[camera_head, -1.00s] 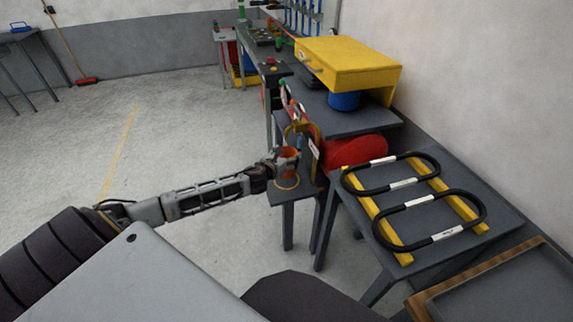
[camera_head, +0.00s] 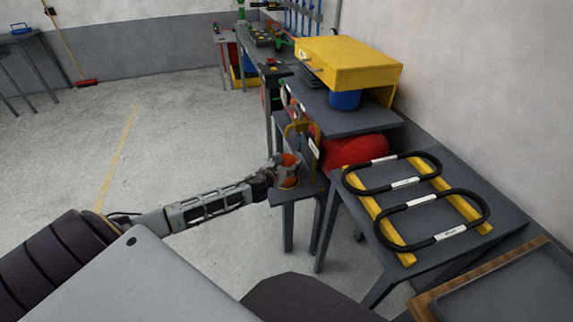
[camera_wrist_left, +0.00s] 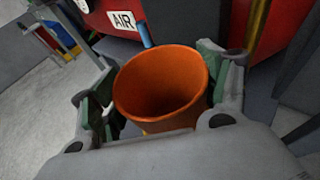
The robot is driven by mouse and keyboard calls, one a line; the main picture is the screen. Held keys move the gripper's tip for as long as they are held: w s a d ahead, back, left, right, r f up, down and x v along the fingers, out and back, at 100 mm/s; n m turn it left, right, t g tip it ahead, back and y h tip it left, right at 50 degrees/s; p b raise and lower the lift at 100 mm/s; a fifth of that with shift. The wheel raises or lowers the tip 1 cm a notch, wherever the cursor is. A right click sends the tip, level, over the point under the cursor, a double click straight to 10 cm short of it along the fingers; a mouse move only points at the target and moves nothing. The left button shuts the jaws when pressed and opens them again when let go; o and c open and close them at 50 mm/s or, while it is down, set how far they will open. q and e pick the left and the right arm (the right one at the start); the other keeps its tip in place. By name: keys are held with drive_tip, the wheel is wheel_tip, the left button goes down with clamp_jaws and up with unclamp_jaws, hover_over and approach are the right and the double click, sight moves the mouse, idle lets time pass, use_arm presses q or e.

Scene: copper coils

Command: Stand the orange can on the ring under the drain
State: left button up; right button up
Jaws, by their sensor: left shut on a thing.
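The orange can (camera_head: 290,160) is held upright with its open mouth up, low over the small grey stand (camera_head: 309,190). My left gripper (camera_head: 285,172) is shut around it, and in the left wrist view the can (camera_wrist_left: 160,85) sits between the two green-padded fingers. The yellow ring on the stand is mostly hidden below the can; a bit of yellow (camera_wrist_left: 147,132) shows under it in the wrist view. Whether the can touches the ring, I cannot tell. A blue piece, perhaps the drain (camera_wrist_left: 146,34), shows just behind the can's rim. My right gripper is out of view.
The red tank (camera_head: 355,152) stands right behind the can, with an AIR label (camera_wrist_left: 123,19). A yellow handle (camera_head: 301,128) rises close by. A table with black coils (camera_head: 435,205) is at the right. Open floor lies left.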

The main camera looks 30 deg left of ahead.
use_arm(q)
drive_tip(key=shift+f, duration=0.1)
drive_tip(key=o, duration=1.4)
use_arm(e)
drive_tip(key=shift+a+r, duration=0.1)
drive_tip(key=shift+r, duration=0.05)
use_arm(q)
drive_tip(key=shift+s+r, duration=0.25)
drive_tip(key=shift+s, duration=0.35)
drive_tip(key=shift+p+v, duration=1)
drive_tip(key=shift+v, duration=4.4)
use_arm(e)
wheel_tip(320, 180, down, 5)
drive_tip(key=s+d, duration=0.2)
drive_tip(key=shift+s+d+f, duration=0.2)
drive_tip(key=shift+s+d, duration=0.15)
